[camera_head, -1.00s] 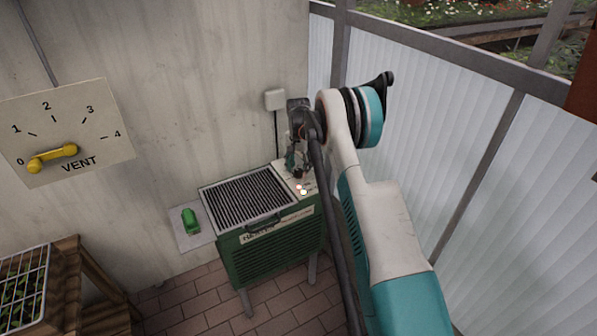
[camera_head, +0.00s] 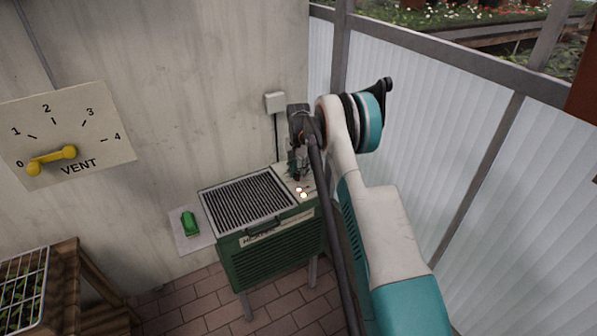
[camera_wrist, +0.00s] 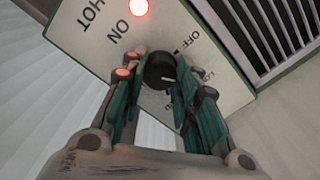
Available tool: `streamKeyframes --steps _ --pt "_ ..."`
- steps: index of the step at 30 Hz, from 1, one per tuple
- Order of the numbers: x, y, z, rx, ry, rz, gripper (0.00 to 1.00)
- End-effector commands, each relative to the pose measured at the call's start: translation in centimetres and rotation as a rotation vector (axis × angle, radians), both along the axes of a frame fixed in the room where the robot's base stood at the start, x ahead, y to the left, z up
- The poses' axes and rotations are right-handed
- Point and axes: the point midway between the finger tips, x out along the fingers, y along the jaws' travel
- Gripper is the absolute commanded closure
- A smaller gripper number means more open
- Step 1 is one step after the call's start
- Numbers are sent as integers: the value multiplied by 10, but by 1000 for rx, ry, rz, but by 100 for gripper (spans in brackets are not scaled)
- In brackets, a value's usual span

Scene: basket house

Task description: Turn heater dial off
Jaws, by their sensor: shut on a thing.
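The green heater (camera_head: 270,250) stands against the wall, with a grille on top and a pale control panel (camera_wrist: 100,30) at its right end. In the wrist view the black round dial (camera_wrist: 160,70) sits on this panel between my teal fingers. My gripper (camera_wrist: 157,82) is shut on the dial, pointing down at the panel. The words OFF, ON and HOT show around it; smaller marks are partly covered by a finger. The dial's exact setting is hard to tell. In the head view my gripper (camera_head: 297,168) hides the dial.
A red lamp (camera_wrist: 139,7) glows by HOT, and an orange one (camera_wrist: 123,72) shows by the left finger. A VENT plate (camera_head: 70,130) with a yellow lever is on the wall. A translucent wall stands close on the right.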

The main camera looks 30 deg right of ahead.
Motion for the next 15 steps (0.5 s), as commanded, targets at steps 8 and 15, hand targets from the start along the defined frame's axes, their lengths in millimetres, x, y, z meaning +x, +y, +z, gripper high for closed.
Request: streamKeyframes --steps 8,15 --pt "0 0 0 0 0 149 96" --pt "0 0 1 0 0 365 96"
